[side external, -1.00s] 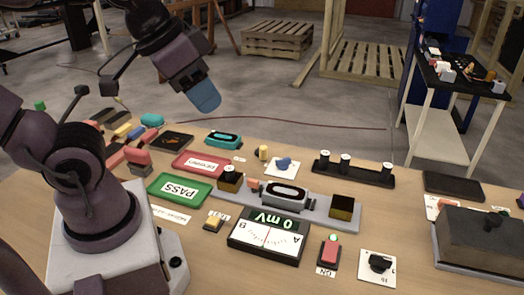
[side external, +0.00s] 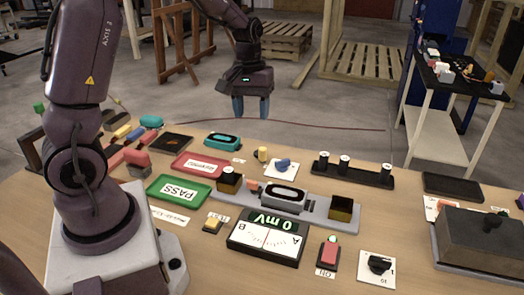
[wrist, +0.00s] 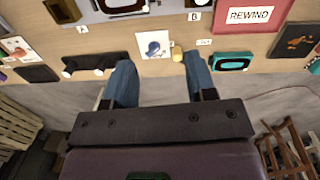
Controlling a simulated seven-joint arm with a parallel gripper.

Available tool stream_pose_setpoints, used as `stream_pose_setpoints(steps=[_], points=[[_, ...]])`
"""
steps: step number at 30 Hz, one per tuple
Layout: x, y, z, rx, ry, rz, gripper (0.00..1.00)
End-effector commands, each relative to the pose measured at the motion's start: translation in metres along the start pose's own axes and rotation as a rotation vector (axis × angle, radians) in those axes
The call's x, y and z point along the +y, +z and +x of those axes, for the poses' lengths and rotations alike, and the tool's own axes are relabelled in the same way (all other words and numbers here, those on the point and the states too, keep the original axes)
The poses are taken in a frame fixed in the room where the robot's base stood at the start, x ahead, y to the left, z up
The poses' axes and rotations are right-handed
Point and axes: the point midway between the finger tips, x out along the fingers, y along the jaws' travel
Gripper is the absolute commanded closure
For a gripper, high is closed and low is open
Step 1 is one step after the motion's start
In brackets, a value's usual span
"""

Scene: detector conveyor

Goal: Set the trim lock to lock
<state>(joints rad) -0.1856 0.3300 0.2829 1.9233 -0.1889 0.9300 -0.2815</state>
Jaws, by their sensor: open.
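A small yellow upright piece (side external: 262,154) stands beside a white card with a blue knob (side external: 283,163) near the far edge of the table. The yellow piece (wrist: 178,54) and the blue knob (wrist: 153,47) also show in the wrist view, with a small label (wrist: 204,42) next to the yellow piece. I cannot read the label, or tell for certain which of the two is the trim lock or how it is set. My gripper (side external: 252,107) is open and empty, raised above and behind them with fingers pointing down. In the wrist view my gripper (wrist: 159,63) has both pieces between and beyond its fingertips.
A teal device (side external: 222,140) and a red tray (side external: 201,165) lie to the left. A black stand with several posts (side external: 352,171) is to the right. A grey conveyor rail (side external: 314,212) and a meter (side external: 268,238) lie nearer. Air around my gripper is free.

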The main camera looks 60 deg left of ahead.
Motion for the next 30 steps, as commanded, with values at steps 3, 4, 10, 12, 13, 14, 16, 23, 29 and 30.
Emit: stream_pose_setpoints(steps=[3, 4, 10, 12, 13, 14, 16, 23, 29, 30], points=[[-0.014, -0.045, 0.036, -0.022, -0.05, -0.217, 0.49], [-0.017, -0.055, 0.044, -0.023, -0.06, -0.271, 0.49], [-0.031, -0.112, 0.082, 0.013, -0.095, -0.586, 0.49], [-0.027, -0.129, 0.08, 0.044, -0.074, -0.685, 0.49], [-0.023, -0.135, 0.074, 0.059, -0.055, -0.722, 0.49], [-0.02, -0.138, 0.069, 0.067, -0.04, -0.753, 0.49], [-0.017, -0.138, 0.068, 0.064, -0.025, -0.81, 0.49], [-0.018, -0.137, 0.084, 0.058, -0.029, -0.855, 0.49], [-0.021, -0.138, 0.123, 0.057, -0.031, -0.854, 0.49], [-0.021, -0.139, 0.132, 0.057, -0.031, -0.854, 0.49]])
